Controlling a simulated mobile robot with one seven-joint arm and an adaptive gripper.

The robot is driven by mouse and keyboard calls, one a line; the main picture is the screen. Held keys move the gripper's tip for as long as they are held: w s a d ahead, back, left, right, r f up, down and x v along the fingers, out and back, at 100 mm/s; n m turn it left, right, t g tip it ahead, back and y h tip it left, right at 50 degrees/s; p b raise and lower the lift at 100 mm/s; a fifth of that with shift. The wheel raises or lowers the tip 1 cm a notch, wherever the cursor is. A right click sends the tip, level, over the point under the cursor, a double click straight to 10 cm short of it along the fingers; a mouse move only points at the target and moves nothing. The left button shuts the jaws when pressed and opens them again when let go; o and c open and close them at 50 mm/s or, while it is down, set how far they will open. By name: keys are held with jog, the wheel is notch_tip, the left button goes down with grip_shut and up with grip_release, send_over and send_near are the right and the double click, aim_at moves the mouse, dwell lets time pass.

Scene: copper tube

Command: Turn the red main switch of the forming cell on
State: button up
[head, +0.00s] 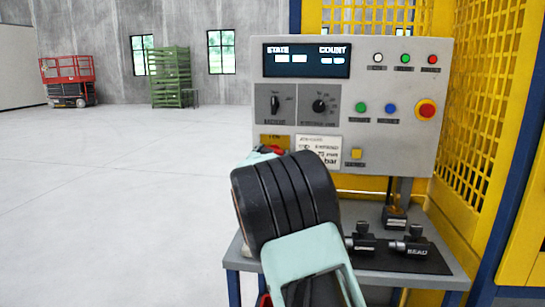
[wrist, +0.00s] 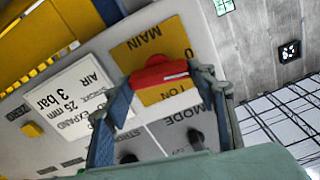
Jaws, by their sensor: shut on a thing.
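The red main switch (wrist: 160,74) sits on a yellow plate (wrist: 142,48) marked MAIN, 0 and ON. In the wrist view the plate's lettering appears upside down, and the red handle lies across the plate. My gripper (wrist: 162,84) has one finger at each end of the handle and is shut on it. In the head view my dark wrist covers most of the gripper and switch. A bit of red and a pale green finger show just above it, below the yellow plate (head: 274,139).
The grey control panel (head: 388,150) carries a lit display (head: 306,60), two black selector knobs, coloured buttons and a red emergency stop (head: 425,109). A white air label (wrist: 72,98) is beside the switch plate. Black clamp fixtures (head: 388,242) stand on the bench below; yellow mesh is at right.

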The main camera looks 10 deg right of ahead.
jog(key=shift+d+f+m+b, duration=0.15)
jog(key=shift+m+b, duration=2.2)
jog(key=shift+m, duration=1.55)
jog(key=shift+f+m+b, duration=0.1)
jog(key=shift+m+b, duration=2.2)
jog(key=shift+m, duration=1.6)
jog(key=o, duration=1.2)
jog(key=shift+c, duration=0.2)
jog(key=shift+s, duration=0.1)
jog(key=v, duration=1.2)
jog(key=shift+r, duration=0.1)
